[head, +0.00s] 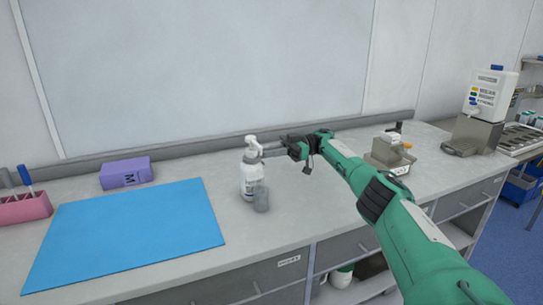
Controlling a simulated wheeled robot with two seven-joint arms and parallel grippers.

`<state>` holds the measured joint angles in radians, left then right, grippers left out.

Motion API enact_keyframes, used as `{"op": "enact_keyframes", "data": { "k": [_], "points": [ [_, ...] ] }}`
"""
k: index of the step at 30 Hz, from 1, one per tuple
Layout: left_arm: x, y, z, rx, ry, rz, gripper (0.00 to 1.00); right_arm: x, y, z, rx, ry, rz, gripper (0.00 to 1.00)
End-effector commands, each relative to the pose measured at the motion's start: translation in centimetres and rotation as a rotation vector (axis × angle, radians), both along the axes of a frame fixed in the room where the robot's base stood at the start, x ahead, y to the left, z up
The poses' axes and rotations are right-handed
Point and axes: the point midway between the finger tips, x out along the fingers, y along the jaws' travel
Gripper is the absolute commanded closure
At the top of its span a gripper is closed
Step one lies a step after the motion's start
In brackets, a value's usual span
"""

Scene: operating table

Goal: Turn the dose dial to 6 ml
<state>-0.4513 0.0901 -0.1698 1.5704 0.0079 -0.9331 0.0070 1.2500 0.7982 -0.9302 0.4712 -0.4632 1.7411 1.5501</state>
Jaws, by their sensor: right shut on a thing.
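A white dispenser bottle (247,183) with a label stands upright on the grey bench, near the middle. Its white pump head (251,142) is on top. My right gripper (264,151) reaches in from the right at the height of the bottle's upper part and is shut on a part there, seemingly the dose dial. The fingers hide the dial, and its marks cannot be read. My left gripper is not in view.
A blue mat (130,235) covers the bench at the left. A small device (389,152) and a white container on a stand (490,95) are at the right.

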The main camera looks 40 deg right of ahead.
Motion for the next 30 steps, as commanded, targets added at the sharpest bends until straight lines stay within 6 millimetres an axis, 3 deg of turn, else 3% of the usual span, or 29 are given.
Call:
{"op": "enact_keyframes", "data": {
  "k": [14,15,18,30],
  "points": [
    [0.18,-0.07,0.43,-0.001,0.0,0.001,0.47,0.0,0.01,-0.05,-0.002,0.001,0.005,1.0],
    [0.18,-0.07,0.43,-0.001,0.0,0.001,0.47,0.0,0.0,-0.05,-0.002,0.001,0.004,0.86],
    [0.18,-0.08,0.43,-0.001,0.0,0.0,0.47,0.0,0.0,-0.05,-0.001,0.001,0.004,0.66],
    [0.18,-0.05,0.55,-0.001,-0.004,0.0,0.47,-0.03,0.02,0.05,-0.001,0.001,0.004,0.65]
  ]
}}
